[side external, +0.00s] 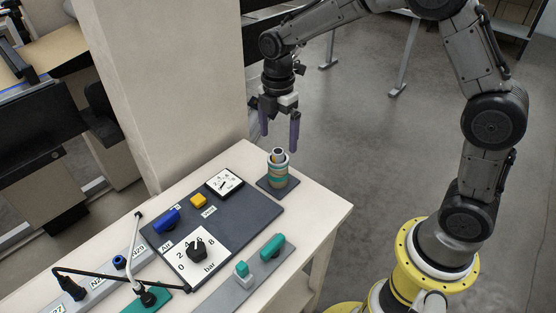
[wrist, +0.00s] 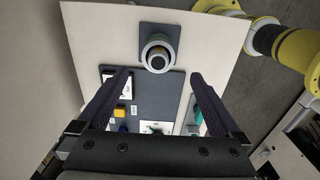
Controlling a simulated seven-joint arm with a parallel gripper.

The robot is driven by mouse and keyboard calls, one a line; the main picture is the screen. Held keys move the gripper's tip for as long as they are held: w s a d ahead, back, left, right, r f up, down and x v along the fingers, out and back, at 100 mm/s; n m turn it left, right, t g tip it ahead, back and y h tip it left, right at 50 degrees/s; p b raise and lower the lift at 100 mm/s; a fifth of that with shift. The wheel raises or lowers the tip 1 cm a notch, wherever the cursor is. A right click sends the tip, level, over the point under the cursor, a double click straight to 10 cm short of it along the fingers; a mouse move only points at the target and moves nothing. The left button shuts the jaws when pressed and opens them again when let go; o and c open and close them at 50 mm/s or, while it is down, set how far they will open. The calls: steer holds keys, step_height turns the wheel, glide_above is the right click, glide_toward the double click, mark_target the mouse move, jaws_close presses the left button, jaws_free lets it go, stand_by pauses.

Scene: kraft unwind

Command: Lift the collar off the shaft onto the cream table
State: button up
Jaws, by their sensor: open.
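The collar (side external: 277,174) has teal and tan bands and a pale rim. It sits around an upright shaft (side external: 277,153) whose top shows inside the rim. The shaft stands on a dark square base (side external: 291,186) on the cream table (side external: 325,203). In the wrist view the collar (wrist: 148,63) shows from above as a pale ring around the dark shaft top. My gripper (side external: 280,136) is open and empty, fingers pointing down, above the collar and apart from it. In the wrist view the gripper (wrist: 160,74) has its fingers spread, with the collar beyond the tips.
A dark panel (side external: 263,211) with a gauge, blue and yellow knobs and a dial lies beside the base. A grey strip with teal handles (side external: 271,247) lies near the front edge. A thin jointed lamp-like arm (side external: 137,250) stands at left. A beige pillar (side external: 170,90) rises behind.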

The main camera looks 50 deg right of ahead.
mark_target(278, 151)
steer(key=shift+w+d+f, duration=0.1)
steer(key=shift+f, duration=1.6)
steer(key=shift+w+d+f, duration=0.1)
steer(key=shift+f, duration=1.55)
steer(key=shift+c, duration=0.3)
steer(key=c, duration=1.4)
step_height(278, 151, up, 10)
steer(key=shift+r, duration=0.1)
